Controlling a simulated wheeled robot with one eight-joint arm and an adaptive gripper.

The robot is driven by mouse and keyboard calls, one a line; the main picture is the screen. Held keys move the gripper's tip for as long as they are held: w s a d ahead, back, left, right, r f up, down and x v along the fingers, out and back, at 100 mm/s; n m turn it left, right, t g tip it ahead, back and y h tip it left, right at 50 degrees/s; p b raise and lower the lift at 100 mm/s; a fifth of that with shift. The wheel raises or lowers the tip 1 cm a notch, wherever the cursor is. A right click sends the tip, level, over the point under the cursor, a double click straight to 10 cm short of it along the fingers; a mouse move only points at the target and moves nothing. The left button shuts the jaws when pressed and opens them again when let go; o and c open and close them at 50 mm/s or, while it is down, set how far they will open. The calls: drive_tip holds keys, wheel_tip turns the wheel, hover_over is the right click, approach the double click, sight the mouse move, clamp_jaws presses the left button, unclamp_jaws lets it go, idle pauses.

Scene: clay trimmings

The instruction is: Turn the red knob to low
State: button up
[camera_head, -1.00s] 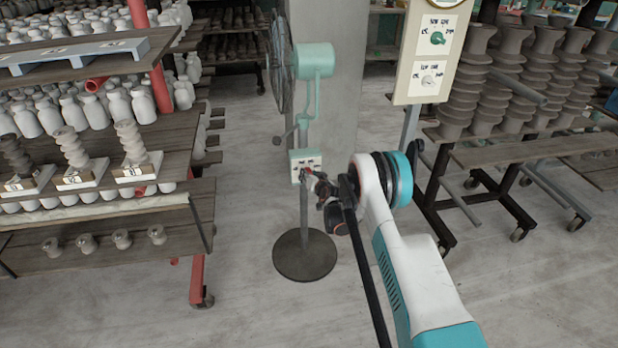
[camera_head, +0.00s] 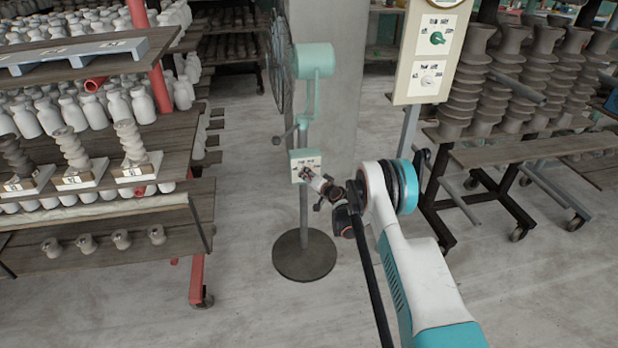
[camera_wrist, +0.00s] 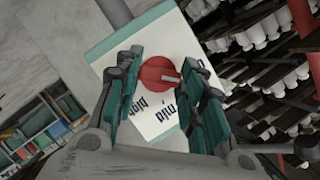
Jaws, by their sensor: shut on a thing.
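The red knob (camera_wrist: 158,74) is on the white face of the pale green control box (camera_head: 293,167), which is on the stand of the green fan (camera_head: 316,62). In the wrist view the box face (camera_wrist: 150,122) is turned, with dark lettering; "mid" reads at an angle below the knob. The knob's pale pointer mark aims right in the wrist view. My gripper (camera_wrist: 160,66) has one finger on each side of the knob and is shut on it. In the head view my gripper (camera_head: 308,175) reaches the box and hides the knob.
A cream panel (camera_head: 402,82) with a green knob (camera_head: 437,38) and a white knob (camera_head: 428,78) stands at right. Shelves of white bottles (camera_head: 143,103) are at left. Racks of stacked grey pieces (camera_head: 508,90) stand at right. The round fan base (camera_head: 304,256) rests on open floor.

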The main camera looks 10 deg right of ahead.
drive_tip(key=o, duration=1)
drive_tip(key=shift+o, duration=0.2)
drive_tip(key=v, duration=1.2)
drive_tip(key=shift+d+f, duration=0.1)
